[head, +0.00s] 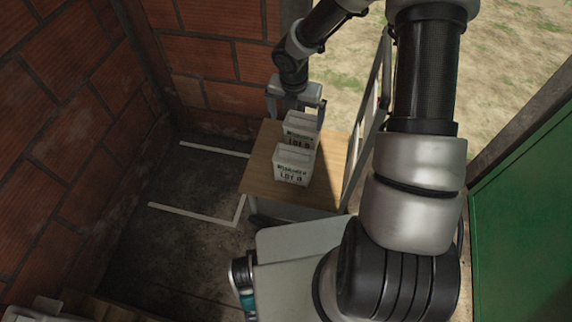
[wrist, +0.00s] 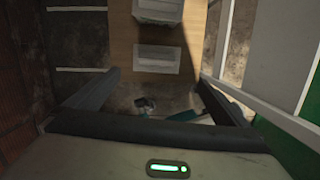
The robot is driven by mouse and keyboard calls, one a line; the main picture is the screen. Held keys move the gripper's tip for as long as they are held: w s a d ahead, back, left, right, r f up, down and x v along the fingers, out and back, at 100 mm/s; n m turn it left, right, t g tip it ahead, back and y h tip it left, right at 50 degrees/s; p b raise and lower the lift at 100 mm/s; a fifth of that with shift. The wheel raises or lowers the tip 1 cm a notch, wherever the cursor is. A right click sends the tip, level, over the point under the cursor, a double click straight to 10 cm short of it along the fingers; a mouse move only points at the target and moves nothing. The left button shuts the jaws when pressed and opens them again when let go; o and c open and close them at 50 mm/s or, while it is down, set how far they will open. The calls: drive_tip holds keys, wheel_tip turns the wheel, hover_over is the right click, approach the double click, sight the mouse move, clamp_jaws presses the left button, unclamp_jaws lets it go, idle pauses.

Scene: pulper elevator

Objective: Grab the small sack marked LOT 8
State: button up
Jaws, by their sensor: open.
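Two small pale sacks with dark print stand upright on a wooden-topped table (head: 258,170) in the head view. The front sack (head: 292,167) and the rear sack (head: 301,131) both carry a LOT marking. The last digit is too blurred to tell which is LOT 8. My gripper (head: 296,110) points down by the rear sack, fingers apart and empty. In the wrist view one sack (wrist: 155,60) lies just beyond the open fingertips, and another sack (wrist: 158,10) is cut off at the top edge. Neither sack is held.
Brick walls (head: 60,80) stand at the left and back. A metal rail (head: 366,120) runs close along the table's right side. A green panel (head: 525,240) is at the far right. The dark floor (head: 190,185) with white line markings is clear left of the table.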

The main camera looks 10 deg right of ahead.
wheel_tip(320, 180, down, 2)
drive_tip(key=a, duration=0.1)
drive_tip(key=b, duration=0.4)
hover_over(295, 147)
drive_tip(key=shift+n, duration=0.4)
drive_tip(key=f, duration=1.1)
drive_tip(key=shift+s+a, duration=0.2)
drive_tip(key=shift+a, duration=0.2)
drive_tip(key=shift+w+d+f+b, duration=0.15)
drive_tip(key=shift+f+b, duration=0.35)
drive_tip(key=shift+f, duration=1)
drive_tip(key=shift+w+d+f+b, duration=0.15)
drive_tip(key=shift+f+b, duration=0.3)
drive_tip(key=shift+f, duration=1.05)
drive_tip(key=shift+r, duration=0.15)
drive_tip(key=c, duration=2)
